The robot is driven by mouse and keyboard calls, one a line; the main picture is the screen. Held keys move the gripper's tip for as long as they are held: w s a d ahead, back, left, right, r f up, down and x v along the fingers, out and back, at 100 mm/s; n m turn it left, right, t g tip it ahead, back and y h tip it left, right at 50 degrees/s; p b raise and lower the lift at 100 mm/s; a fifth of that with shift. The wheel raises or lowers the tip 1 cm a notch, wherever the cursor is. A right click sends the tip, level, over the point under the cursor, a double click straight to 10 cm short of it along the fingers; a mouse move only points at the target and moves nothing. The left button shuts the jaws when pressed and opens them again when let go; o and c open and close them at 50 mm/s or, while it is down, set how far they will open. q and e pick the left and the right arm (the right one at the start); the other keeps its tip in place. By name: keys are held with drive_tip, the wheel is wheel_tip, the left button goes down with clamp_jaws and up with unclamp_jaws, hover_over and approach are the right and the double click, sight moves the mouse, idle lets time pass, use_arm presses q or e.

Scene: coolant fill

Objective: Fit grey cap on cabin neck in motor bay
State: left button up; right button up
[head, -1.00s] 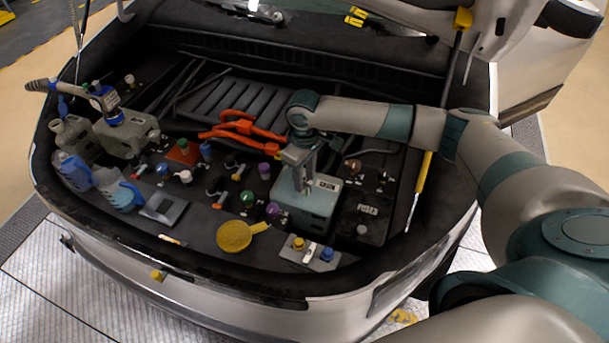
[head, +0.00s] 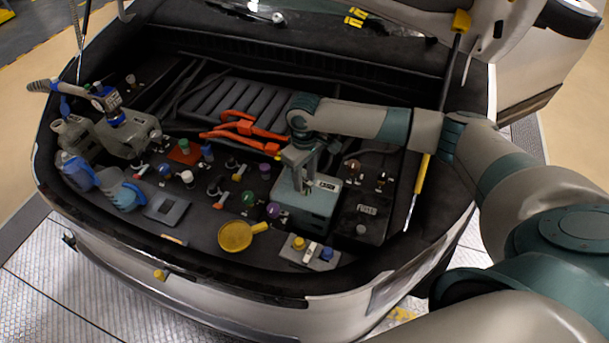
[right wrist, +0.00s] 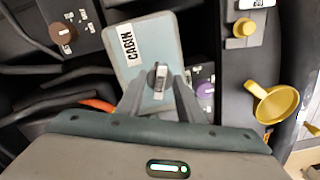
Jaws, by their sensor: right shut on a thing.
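The cabin tank is a pale blue-grey box (head: 312,207) in the right middle of the motor bay. Its CABIN label shows in the right wrist view, where the tank (right wrist: 145,35) lies under my fingers. My right gripper (head: 300,172) points down over the tank's top. In the wrist view its fingertips (right wrist: 158,82) are closed around the grey cap (right wrist: 158,73), at the place of the neck. The cap hides the neck, and I cannot tell whether it is seated or just above it. My left gripper is not in view.
A yellow funnel (head: 234,236) lies in front of the tank. Several coloured caps stand to the left, around a red square (head: 184,151).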

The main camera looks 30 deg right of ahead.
sight(304, 178)
drive_tip(key=shift+m+p, duration=0.6)
drive_tip(key=shift+p, duration=0.2)
drive_tip(key=shift+m, duration=0.4)
drive_tip(key=shift+m, duration=1.6)
drive_tip(key=o, duration=0.9)
drive_tip(key=shift+w, duration=0.1)
drive_tip(key=shift+r, duration=0.1)
drive_tip(key=shift+r+b, duration=0.35)
drive_tip(key=shift+r, duration=0.25)
wheel_tip(304, 178, up, 16)
drive_tip(key=b, duration=0.5)
